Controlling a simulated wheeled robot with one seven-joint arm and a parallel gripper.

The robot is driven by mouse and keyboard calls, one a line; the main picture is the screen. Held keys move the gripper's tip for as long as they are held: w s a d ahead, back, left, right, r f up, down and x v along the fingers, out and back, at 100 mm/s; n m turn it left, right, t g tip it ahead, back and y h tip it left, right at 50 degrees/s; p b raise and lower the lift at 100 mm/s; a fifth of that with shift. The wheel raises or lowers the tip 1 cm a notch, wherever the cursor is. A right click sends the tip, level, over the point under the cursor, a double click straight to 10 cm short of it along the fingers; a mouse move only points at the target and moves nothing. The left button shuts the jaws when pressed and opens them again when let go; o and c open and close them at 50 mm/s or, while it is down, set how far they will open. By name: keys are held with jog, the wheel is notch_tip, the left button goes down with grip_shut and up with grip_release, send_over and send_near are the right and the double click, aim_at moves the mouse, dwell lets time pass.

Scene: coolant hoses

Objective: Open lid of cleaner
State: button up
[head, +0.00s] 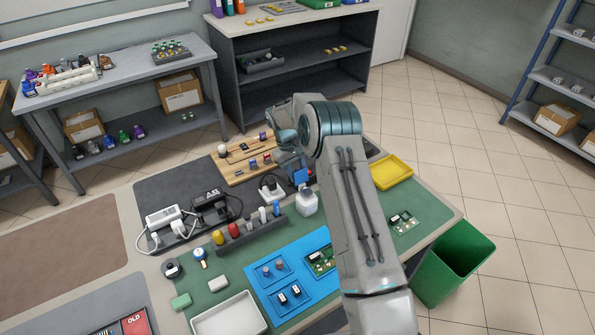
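A white bottle (307,204), which looks like the cleaner, stands upright on the green work mat near the middle of the table. A blue piece (300,177), probably its lid, shows just above the bottle and under my gripper. I cannot tell whether the blue piece is still joined to the bottle. My gripper (298,170) is directly over the bottle, pointing down. Its fingers are small and partly hidden by my own arm, so their opening is unclear.
A dark rack (249,238) with several coloured bottles stands left of the bottle, and a white socket block (272,190) is close by. A wooden board (240,171) lies behind. A blue tray (265,302) is in front, a yellow tray (391,172) to the right.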

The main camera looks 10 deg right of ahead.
jog(key=shift+r, duration=0.1)
jog(key=b+v, duration=0.3)
jog(key=v, duration=1)
jog(key=shift+r, duration=0.3)
jog(key=shift+a, duration=0.15)
